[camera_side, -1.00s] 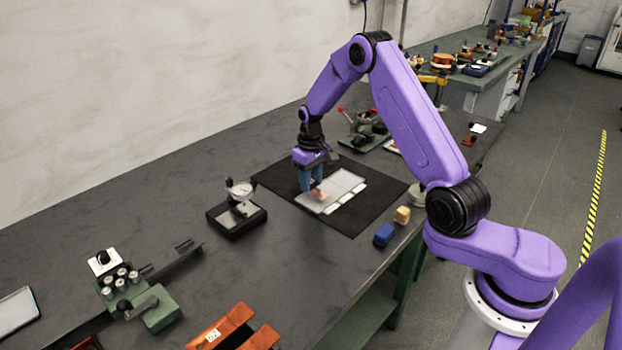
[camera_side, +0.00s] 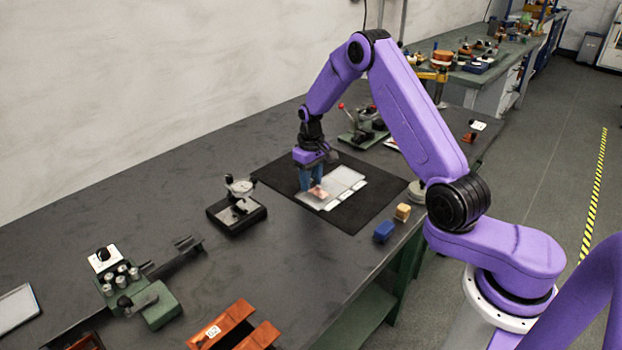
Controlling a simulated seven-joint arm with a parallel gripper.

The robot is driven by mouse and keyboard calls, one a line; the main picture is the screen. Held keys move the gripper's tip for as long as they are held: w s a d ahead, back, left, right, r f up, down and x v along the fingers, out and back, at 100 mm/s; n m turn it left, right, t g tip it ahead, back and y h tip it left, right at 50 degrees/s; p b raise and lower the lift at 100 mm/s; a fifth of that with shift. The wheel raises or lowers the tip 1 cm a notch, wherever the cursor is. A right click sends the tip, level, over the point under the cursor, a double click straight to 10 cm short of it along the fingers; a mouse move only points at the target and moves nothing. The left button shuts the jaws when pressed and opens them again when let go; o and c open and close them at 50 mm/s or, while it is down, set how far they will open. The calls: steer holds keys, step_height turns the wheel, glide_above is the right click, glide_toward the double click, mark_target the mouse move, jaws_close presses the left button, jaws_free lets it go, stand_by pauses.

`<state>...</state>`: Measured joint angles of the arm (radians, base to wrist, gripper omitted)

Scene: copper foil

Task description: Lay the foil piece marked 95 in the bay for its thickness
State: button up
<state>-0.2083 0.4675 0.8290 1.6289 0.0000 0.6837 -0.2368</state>
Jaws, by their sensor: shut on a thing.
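My gripper (camera_side: 312,188) points down over the left end of a pale tray (camera_side: 345,180) with several bays. The tray lies on a black mat (camera_side: 372,210). A small copper-coloured foil piece (camera_side: 318,193) shows at my fingertips, at the tray's near left part. My gripper is shut on this foil. The mark on the foil is too small to read, and the fingers hide part of it. I cannot tell whether the foil touches the tray floor. White label tabs run along the tray's near right edge.
A dial gauge on a black base (camera_side: 238,208) stands left of the mat. A blue block (camera_side: 384,232) and a tan block (camera_side: 402,212) sit by the bench's front edge. A green lever tool (camera_side: 362,130) stands behind. Orange holders (camera_side: 235,328) lie in front.

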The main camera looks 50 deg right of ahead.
steer(key=shift+f, duration=0.85)
stand_by(0.9)
steer(key=o, duration=0.7)
steer(key=shift+o, duration=0.2)
steer(key=shift+r, duration=0.15)
steer(key=shift+r, duration=1.4)
steer(key=shift+o, duration=0.3)
steer(key=o, duration=0.5)
steer(key=shift+r, duration=0.1)
